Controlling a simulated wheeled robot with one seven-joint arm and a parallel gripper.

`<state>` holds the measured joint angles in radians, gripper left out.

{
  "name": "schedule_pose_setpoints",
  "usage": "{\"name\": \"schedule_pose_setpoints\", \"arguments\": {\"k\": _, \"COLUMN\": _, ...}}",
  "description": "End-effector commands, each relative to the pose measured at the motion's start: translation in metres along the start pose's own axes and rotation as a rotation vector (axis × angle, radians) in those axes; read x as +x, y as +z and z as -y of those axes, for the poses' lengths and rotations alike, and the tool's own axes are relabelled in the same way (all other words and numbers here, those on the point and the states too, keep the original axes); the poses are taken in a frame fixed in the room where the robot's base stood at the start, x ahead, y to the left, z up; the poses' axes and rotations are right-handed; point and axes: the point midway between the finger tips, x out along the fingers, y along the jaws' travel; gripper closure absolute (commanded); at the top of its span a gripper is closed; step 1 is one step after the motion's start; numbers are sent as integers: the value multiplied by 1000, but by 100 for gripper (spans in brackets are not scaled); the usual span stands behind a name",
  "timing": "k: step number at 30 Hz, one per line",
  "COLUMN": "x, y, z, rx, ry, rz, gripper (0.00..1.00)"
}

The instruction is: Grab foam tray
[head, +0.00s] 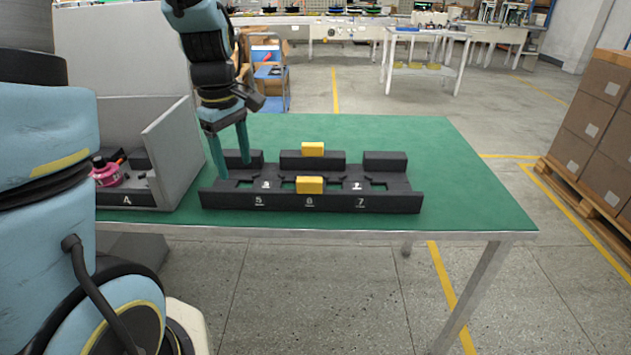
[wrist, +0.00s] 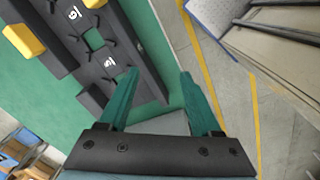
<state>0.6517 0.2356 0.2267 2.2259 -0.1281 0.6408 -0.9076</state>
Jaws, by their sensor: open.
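A long black tray (head: 330,202), which seems to be the foam tray, lies on the green table with slots numbered 5, 6 and 7 and three raised blocks along its back. One yellow block (head: 310,185) sits at its front middle, another yellow block (head: 312,149) on its back middle. My gripper (head: 234,168) is open and empty, fingers pointing down around the tray's left end near slot 5. In the wrist view, the left fingertip of my gripper (wrist: 158,73) overlaps the tray's end (wrist: 140,60); the right one shows beyond it. Contact cannot be told.
A grey bin (head: 172,150) marked A stands left of the tray, holding a pink item (head: 106,174) and dark parts. The green table (head: 455,195) is clear to the right. Stacked cartons (head: 600,130) stand on a pallet at far right.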

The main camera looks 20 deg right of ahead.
Motion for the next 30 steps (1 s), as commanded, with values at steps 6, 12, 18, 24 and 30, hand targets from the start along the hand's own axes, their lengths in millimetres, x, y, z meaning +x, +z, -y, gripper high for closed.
{"name": "schedule_pose_setpoints", "arguments": {"k": 6, "x": 14, "y": 52, "z": -76, "rx": -292, "ry": -34, "rz": 6, "gripper": 35}}
{"name": "schedule_pose_setpoints", "arguments": {"k": 12, "x": 17, "y": 95, "z": -116, "rx": -495, "ry": -51, "rz": -5, "gripper": 35}}
{"name": "schedule_pose_setpoints", "arguments": {"k": 18, "x": 25, "y": 108, "z": -126, "rx": -560, "ry": -58, "rz": -11, "gripper": 35}}
{"name": "schedule_pose_setpoints", "arguments": {"k": 24, "x": 55, "y": 107, "z": -124, "rx": -562, "ry": -58, "rz": -10, "gripper": 35}}
{"name": "schedule_pose_setpoints", "arguments": {"k": 30, "x": 72, "y": 107, "z": -123, "rx": -559, "ry": -56, "rz": -10, "gripper": 35}}
